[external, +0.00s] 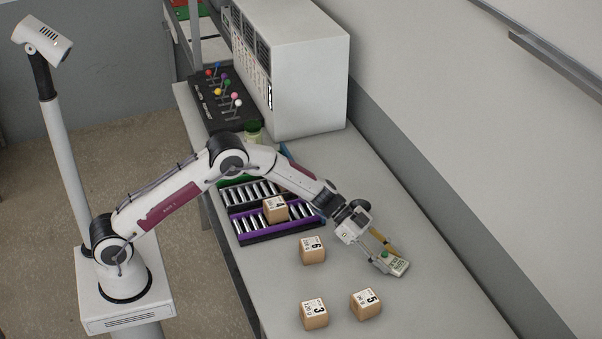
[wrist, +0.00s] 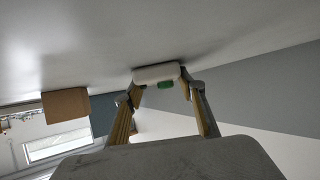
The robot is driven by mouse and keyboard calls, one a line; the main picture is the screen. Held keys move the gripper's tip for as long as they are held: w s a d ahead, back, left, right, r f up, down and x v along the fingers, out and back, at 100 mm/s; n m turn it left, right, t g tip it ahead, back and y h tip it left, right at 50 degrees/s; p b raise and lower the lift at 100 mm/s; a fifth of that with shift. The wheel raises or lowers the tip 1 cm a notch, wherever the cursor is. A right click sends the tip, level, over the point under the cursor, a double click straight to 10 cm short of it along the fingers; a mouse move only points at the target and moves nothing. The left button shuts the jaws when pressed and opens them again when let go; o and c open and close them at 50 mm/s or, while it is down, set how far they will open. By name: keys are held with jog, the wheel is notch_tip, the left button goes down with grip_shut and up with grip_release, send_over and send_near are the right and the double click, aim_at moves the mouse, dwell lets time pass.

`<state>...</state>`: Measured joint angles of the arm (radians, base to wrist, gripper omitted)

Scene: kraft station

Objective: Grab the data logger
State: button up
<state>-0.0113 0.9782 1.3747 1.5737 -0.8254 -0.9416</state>
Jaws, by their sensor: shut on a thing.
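The data logger (external: 398,266) is a small pale device with a green part, at the right side of the bench in the external view. In the wrist view the data logger (wrist: 157,74) shows as a white body with green parts, between the fingertips. My gripper (external: 388,260) is shut on it, with one finger on each side; the fingers also show in the wrist view (wrist: 160,84). The logger is at or very near the bench surface; I cannot tell whether it touches. Part of it is hidden by the fingers.
Numbered boxes stand on the bench (external: 420,220): box 6 (external: 312,250), box 3 (external: 314,314) and box 5 (external: 365,304). Box 4 (external: 275,209) sits on the purple rack (external: 262,236). A large white cabinet (external: 308,80) stands at the back. Bench right of the logger is clear.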

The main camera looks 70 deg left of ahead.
aim_at(387, 259)
notch_tip(387, 259, up, 10)
dwell(0.7)
